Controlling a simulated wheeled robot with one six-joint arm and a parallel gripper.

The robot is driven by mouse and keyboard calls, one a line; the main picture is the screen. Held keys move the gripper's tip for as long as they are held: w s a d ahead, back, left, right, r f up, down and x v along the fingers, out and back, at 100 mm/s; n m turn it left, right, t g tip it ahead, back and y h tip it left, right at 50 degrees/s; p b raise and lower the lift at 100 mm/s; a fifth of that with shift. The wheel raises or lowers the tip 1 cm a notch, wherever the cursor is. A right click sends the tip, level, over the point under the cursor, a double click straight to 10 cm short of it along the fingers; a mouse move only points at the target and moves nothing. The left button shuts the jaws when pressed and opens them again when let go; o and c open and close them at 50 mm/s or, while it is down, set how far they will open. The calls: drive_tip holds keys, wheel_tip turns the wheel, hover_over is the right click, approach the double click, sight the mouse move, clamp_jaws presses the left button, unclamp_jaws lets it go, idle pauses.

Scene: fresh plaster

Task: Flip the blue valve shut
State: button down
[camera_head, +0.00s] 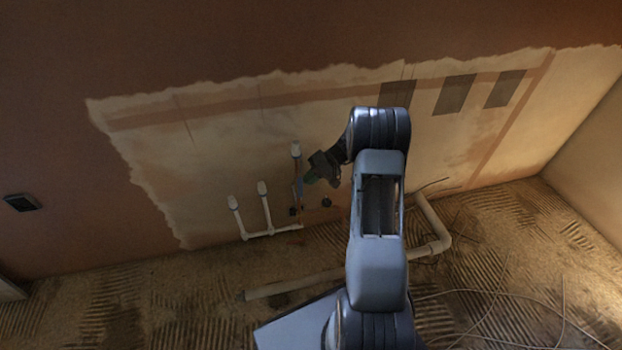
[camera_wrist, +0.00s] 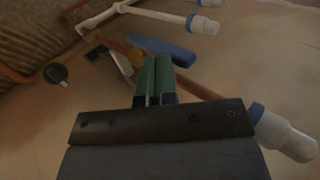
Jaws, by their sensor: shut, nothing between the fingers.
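The blue valve handle (camera_wrist: 163,49) is a flat blue lever on a copper-coloured pipe (camera_wrist: 205,92) at the wall. In the wrist view it lies just beyond my fingertips and runs roughly along the pipe. In the head view the blue handle (camera_head: 299,187) is a small strip just left of my gripper (camera_head: 308,180). My gripper's green fingers (camera_wrist: 157,64) are shut together with nothing between them. Their tips overlap the handle's near edge in the wrist view. I cannot tell whether they touch it. Part of the pipe is hidden behind my gripper.
White pipes (camera_head: 266,210) with capped ends stand to the left of the valve. A dark round fitting (camera_wrist: 55,73) sits on the wall close by. A larger pipe (camera_head: 300,284) lies along the rough floor, and loose cables (camera_head: 500,293) lie at the right.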

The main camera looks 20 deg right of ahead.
drive_tip(key=shift+w+a+r, duration=0.15)
drive_tip(key=shift+a+r, duration=0.05)
drive_tip(key=shift+a, duration=0.25)
drive_tip(key=shift+d, duration=0.1)
drive_tip(key=p+v, duration=0.4)
drive_tip(key=v, duration=0.9)
drive_tip(key=shift+d+f, duration=0.3)
